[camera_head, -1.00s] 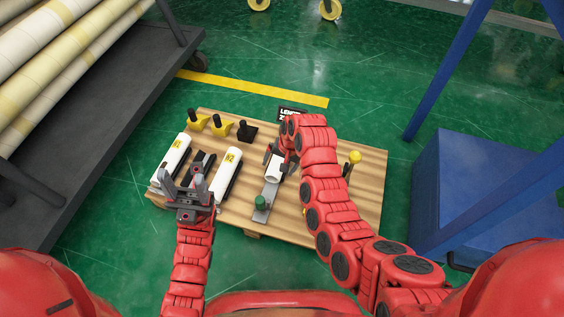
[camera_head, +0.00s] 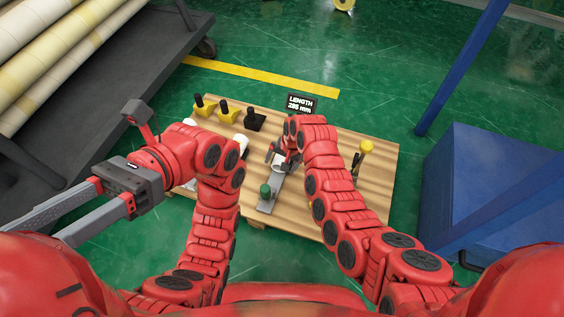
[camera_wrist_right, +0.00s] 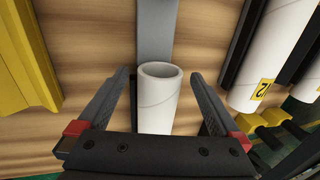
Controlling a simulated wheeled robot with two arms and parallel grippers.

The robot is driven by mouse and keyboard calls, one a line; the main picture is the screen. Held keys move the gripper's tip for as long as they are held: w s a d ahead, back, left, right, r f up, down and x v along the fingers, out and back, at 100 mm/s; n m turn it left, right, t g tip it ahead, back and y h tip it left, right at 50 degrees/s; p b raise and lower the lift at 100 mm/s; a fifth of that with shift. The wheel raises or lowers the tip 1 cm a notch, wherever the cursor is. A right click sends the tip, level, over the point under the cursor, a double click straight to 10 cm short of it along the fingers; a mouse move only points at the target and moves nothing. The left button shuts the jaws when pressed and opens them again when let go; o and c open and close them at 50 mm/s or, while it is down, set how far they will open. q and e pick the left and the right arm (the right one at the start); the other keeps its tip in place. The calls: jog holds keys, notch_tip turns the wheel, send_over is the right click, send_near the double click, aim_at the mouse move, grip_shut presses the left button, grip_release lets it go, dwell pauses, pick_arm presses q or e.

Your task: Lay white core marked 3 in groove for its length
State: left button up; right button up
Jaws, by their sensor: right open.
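My right gripper (camera_head: 280,150) is open. Its fingers (camera_wrist_right: 160,80) stand on either side of the core with gaps. My left gripper (camera_head: 48,230) is open and empty, off the board at the left. In the right wrist view, a white core marked 2 (camera_wrist_right: 275,65) lies beside a dark groove; in the head view my left arm mostly hides it.
A green knob (camera_head: 265,190) stands on the strip. A sign (camera_head: 300,103) reads LENGTH 285 mm. Yellow and black stands (camera_head: 228,112) line the board's back left. A yellow-topped post (camera_head: 365,147) stands at the right. A blue box (camera_head: 480,200) is farther right.

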jog(key=shift+f, duration=0.1)
jog(key=c, duration=1.5)
jog(key=shift+s+p, duration=0.25)
jog(key=shift+p, duration=0.15)
jog(key=shift+s+a+p, duration=0.15)
jog(key=shift+s+p, duration=0.25)
jog(key=shift+p, duration=0.15)
